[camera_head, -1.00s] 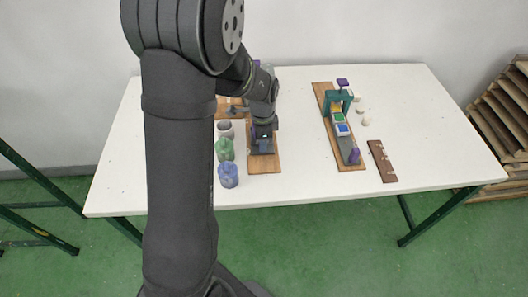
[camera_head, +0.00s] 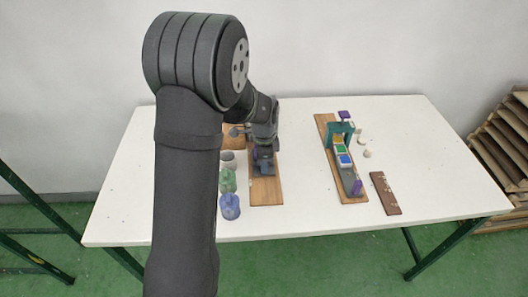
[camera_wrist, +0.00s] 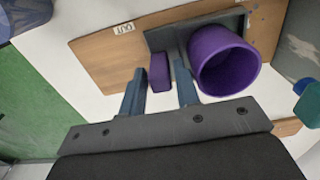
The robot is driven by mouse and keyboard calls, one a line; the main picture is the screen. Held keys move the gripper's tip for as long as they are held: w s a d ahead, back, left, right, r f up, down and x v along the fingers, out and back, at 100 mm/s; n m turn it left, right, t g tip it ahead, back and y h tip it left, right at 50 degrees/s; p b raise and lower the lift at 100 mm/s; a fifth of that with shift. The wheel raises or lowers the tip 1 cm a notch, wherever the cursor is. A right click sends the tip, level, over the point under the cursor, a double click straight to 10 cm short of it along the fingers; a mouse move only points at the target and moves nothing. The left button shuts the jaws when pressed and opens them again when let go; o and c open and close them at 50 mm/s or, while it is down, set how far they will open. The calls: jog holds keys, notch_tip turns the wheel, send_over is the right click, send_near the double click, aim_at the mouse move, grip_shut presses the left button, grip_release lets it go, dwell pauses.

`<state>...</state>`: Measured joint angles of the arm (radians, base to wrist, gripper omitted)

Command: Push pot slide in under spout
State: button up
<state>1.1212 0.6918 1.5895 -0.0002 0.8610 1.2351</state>
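In the wrist view an open-topped purple pot (camera_wrist: 222,62) sits on a dark grey slide (camera_wrist: 170,37) on a wooden board (camera_wrist: 108,56). A small purple block (camera_wrist: 159,72) stands beside the pot, at the slide. My gripper (camera_wrist: 160,68) is open, its two fingertips on either side of this block, with a visible gap at each side. The pot is just right of the right finger. In the head view my gripper (camera_head: 263,160) is over the left board (camera_head: 266,192) and hides most of the pot and slide. I cannot make out the spout.
A grey pot (camera_head: 228,158), a green jar (camera_head: 227,181) and a blue jar (camera_head: 230,207) stand left of the board. A second board (camera_head: 326,128) with a teal arch (camera_head: 340,128) and coloured blocks stands right. White table between them is clear.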

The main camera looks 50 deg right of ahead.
notch_tip(320, 180, up, 17)
dwell(0.4)
jog(key=shift+o, duration=0.4)
jog(key=shift+r, duration=0.1)
jog(key=shift+o, duration=1)
jog(key=s+a+f+m+t+h, duration=0.1)
jog(key=s+a+m+t+h, duration=0.1)
jog(key=m, duration=0.7)
jog(key=s+a+f+m+t+h, duration=0.1)
jog(key=s+a+f+m, duration=0.15)
jog(key=m, duration=0.65)
jog(key=x, duration=1.6)
jog(key=shift+w+d+r, duration=0.1)
jog(key=shift+w+d, duration=0.1)
jog(key=shift+c, duration=0.2)
